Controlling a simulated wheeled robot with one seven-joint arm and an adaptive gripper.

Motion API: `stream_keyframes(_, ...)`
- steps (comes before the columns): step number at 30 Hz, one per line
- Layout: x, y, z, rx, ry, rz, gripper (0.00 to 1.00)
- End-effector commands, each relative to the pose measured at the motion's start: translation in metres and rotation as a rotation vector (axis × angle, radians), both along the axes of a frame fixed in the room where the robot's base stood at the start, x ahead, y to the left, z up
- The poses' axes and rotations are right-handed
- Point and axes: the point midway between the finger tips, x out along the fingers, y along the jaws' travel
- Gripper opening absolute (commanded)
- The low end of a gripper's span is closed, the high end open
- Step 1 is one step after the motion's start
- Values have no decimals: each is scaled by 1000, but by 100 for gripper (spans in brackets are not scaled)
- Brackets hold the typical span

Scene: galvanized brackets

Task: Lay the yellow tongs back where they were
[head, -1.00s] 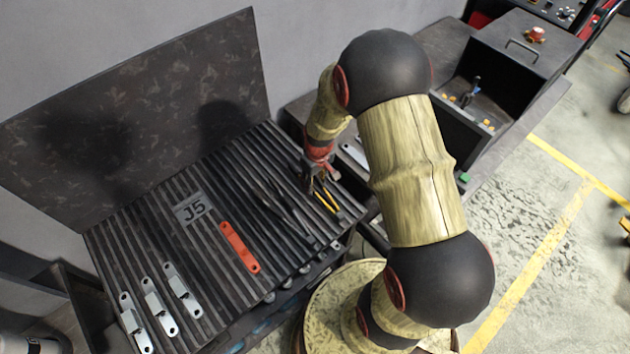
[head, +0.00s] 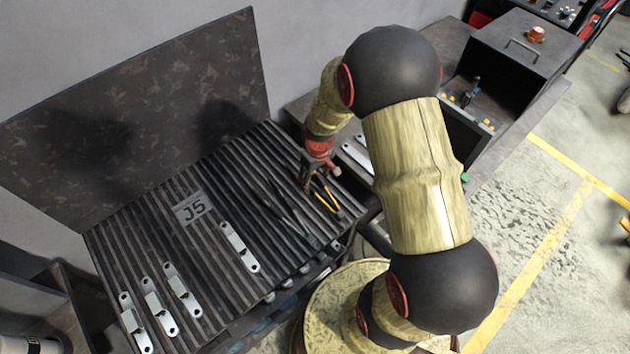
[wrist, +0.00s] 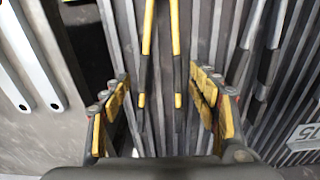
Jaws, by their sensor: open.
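The yellow tongs (head: 329,198) lie on the slatted table (head: 160,262) near its right edge. In the wrist view, their two yellow and black arms (wrist: 148,28) run side by side along the slats. My gripper (head: 307,181) is at the tongs, with its fingers pointing down. In the wrist view, my gripper (wrist: 161,92) is open, one finger on each side of the tongs, with a gap visible on both sides. Its exact height above the slats is hard to tell.
Dark tongs (head: 282,207) lie left of the yellow ones. A J5 plate (head: 190,208) and a grey bracket (head: 239,247) lie further left, with several brackets (head: 159,306) at the far left. More brackets (head: 357,154) lie beyond the table's right edge. A dark panel (head: 140,110) stands behind.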

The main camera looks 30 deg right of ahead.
Motion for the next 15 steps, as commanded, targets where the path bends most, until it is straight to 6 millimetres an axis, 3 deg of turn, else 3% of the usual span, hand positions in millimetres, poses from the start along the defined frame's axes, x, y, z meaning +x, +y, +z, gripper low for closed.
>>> stream_keyframes(9,-4,-1,65,0,-3,0,60)
stream_keyframes(15,-7,-1,91,0,-1,-1,60)
